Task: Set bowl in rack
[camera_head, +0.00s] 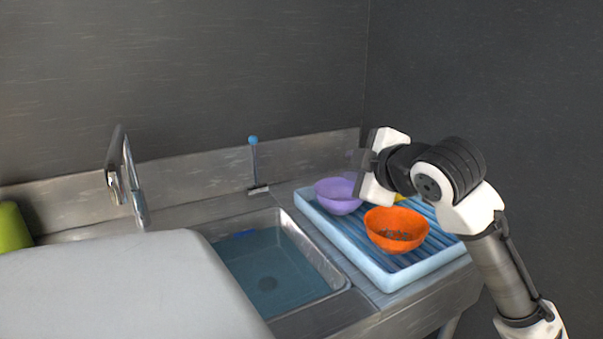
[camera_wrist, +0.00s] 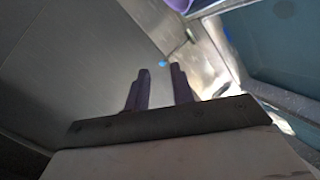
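A purple bowl (camera_head: 338,197) sits upright on the back left of the light blue ridged rack (camera_head: 375,268). An orange bowl (camera_head: 396,228) stands upright nearer the front of the rack, with small dark bits or marks inside. My gripper (camera_head: 356,162) is above the back of the rack, just above and behind the purple bowl, pointing left. In the wrist view my gripper (camera_wrist: 161,84) shows two fingers apart with nothing between them. A purple edge (camera_wrist: 180,4) at the top of the wrist view looks like the purple bowl.
A sink basin (camera_head: 268,283) with bluish water lies left of the rack. A tap (camera_head: 122,175) and a blue-topped lever (camera_head: 254,160) stand behind it. A yellow thing (camera_head: 400,197) is partly hidden behind my gripper. A green object (camera_head: 12,228) stands far left. Dark walls close off the back and right.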

